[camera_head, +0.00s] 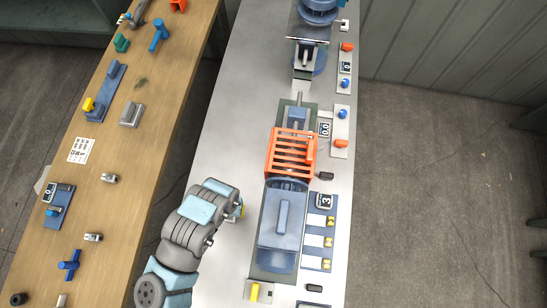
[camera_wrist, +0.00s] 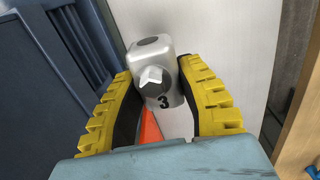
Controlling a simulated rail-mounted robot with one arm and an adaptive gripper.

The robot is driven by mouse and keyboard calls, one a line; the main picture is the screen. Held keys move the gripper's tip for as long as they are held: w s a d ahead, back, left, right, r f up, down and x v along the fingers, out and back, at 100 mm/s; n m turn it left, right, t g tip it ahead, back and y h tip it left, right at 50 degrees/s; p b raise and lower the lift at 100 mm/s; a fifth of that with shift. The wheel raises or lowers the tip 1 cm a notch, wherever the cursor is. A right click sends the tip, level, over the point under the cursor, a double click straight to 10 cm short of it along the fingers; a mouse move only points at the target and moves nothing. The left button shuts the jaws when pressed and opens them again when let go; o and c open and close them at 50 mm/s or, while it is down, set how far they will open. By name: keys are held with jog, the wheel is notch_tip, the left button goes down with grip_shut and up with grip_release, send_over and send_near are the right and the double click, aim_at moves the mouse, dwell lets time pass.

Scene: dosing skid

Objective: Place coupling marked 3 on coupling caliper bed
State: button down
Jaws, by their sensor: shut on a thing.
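In the head view my gripper (camera_head: 238,210) is over the left side of the metal skid, and the coupling is hidden there. A blue fixture with a small display (camera_head: 58,205) on the wooden bench may be the coupling caliper bed; I cannot tell for sure.
Small metal pieces (camera_head: 109,178) lie on the wooden bench (camera_head: 120,215), with a blue valve-like part (camera_head: 69,264) near its front. A gap separates bench and skid. An orange slatted guard (camera_head: 291,152) and a blue clear cover (camera_head: 283,225) stand right of my gripper.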

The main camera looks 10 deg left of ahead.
jog(key=s+d+f, duration=0.2)
jog(key=s+d, duration=0.1)
jog(key=s, duration=0.4)
jog(key=b, duration=0.6)
send_over(251, 202)
jog(key=shift+s+f, duration=0.2)
jog(key=shift+f, duration=4.8)
jog(key=shift+w+f, duration=0.15)
jog(key=shift+f, duration=1.45)
jog(key=shift+f, duration=0.1)
